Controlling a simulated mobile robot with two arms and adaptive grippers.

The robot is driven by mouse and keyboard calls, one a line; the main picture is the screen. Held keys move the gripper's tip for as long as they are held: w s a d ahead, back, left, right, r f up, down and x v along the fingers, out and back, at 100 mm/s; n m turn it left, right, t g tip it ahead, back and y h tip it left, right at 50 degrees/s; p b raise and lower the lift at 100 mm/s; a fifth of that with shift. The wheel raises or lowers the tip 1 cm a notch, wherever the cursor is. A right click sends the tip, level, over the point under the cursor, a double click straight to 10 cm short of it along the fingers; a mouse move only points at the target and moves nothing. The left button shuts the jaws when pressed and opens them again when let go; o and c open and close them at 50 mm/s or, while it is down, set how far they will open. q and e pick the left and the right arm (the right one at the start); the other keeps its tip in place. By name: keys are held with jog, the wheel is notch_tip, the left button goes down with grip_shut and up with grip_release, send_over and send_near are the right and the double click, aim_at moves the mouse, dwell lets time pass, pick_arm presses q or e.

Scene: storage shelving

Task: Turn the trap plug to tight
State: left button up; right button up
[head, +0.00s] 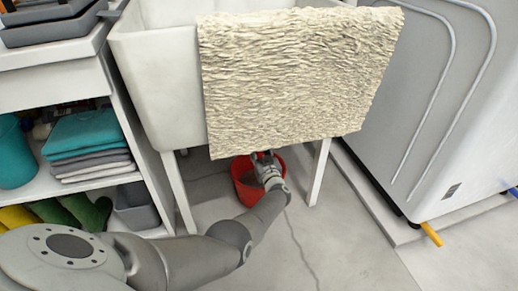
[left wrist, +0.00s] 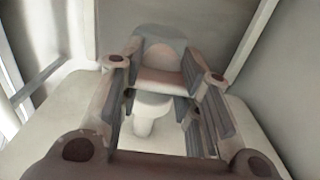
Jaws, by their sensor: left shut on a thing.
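The white utility sink (head: 160,85) stands on legs, with a cream textured towel (head: 295,75) hanging over its front. My left gripper (head: 264,160) reaches under the sink, just below the towel's lower edge and above a red bucket (head: 243,185). In the left wrist view, a pale trap plug (left wrist: 152,112) with a wider rounded top and narrower stem shows between the fingers of my left gripper (left wrist: 160,92). The gripper is shut on it. The towel hides the plug in the head view. I cannot tell how tight the plug is. My right gripper is out of view.
A white shelf unit (head: 125,100) with folded towels (head: 85,140) and a grey bin (head: 135,205) stands at left. A white appliance (head: 440,110) is at right. Sink legs (head: 319,172) flank the bucket. The floor in front is clear.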

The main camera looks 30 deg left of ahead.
pick_arm(q)
jog(key=shift+a, duration=0.1)
dwell(0.3)
jog(key=o, duration=1)
jog(key=shift+o, duration=0.3)
